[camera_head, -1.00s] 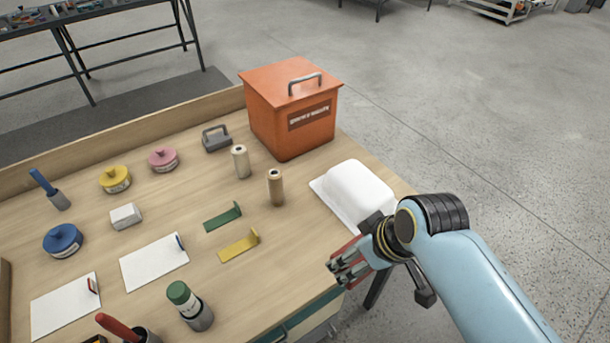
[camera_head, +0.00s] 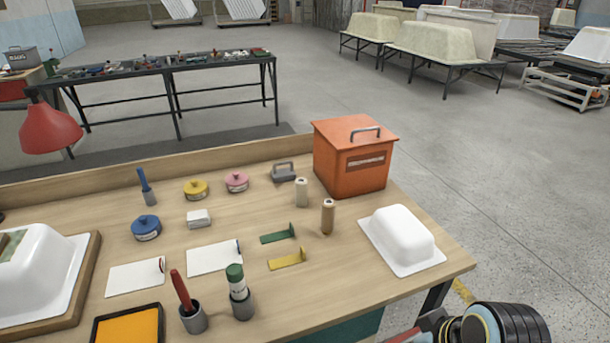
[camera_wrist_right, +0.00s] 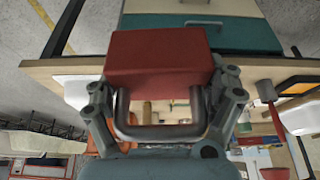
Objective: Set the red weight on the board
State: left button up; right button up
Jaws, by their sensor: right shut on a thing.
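The red weight (camera_wrist_right: 158,62) is a block with a grey metal loop handle, and it fills the upper middle of the right wrist view. My right gripper (camera_wrist_right: 163,105) is shut on its handle. In the head view only part of my right wrist shows at the bottom right edge, off the table's front right corner, with a bit of red beside it. A wooden board (camera_head: 90,272) lies at the table's left, cut by the frame, with a white tub shell (camera_head: 50,270) on it. A small patterned piece lies on the shell's top. My left gripper is not in view.
An orange box (camera_head: 350,170) and a white shell (camera_head: 402,238) stand at the right of the table (camera_head: 330,280). Lidded pots, white cards, two brackets, rollers, an orange tray (camera_head: 128,327) and brush holders (camera_head: 193,318) lie between them and the board. A red lamp (camera_head: 50,128) hangs at left.

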jog(key=b+x, duration=0.2)
jog(key=x, duration=0.1)
jog(key=shift+w+d, duration=0.15)
jog(key=shift+d, duration=0.1)
notch_tip(320, 180, down, 22)
jog(key=b, duration=2.1)
jog(key=shift+s+r, duration=0.25)
jog(key=shift+s, duration=0.25)
